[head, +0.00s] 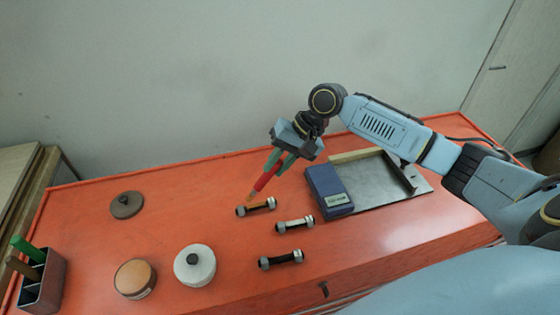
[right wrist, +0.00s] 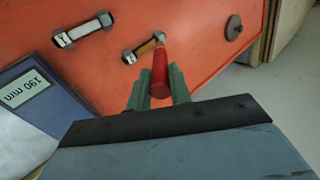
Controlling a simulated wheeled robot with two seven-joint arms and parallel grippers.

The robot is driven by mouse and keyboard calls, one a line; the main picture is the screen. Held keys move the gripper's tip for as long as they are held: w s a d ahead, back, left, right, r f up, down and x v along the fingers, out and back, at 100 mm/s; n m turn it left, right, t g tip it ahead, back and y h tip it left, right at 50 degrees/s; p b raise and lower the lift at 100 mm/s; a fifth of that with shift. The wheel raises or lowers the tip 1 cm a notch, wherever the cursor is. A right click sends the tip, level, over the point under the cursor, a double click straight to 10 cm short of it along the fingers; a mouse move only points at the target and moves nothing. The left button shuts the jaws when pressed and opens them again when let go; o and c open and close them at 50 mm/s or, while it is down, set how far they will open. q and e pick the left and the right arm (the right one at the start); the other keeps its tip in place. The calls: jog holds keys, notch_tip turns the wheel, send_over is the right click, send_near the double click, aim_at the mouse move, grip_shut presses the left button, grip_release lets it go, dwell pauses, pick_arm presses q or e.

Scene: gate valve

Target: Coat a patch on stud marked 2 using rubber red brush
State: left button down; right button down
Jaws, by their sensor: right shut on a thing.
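My right gripper (head: 277,164) is shut on the red brush (head: 264,181), which tilts down to the left. In the right wrist view the brush (right wrist: 160,68) stands out between the green fingers (right wrist: 160,90). Its tip is at the farthest stud (head: 262,206), which has an orange-brown middle and a nut at each end; I cannot tell whether they touch. This stud also shows in the right wrist view (right wrist: 130,57), partly behind the brush. A middle stud (head: 295,224) and a near, darker stud (head: 281,259) lie apart. No stud number is readable. My left gripper is not in view.
A holder (head: 42,285) contains green and brown handles.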

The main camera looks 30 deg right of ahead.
jog(key=shift+r+p, duration=0.45)
jog(key=shift+r, duration=2.45)
jog(key=shift+s, duration=0.1)
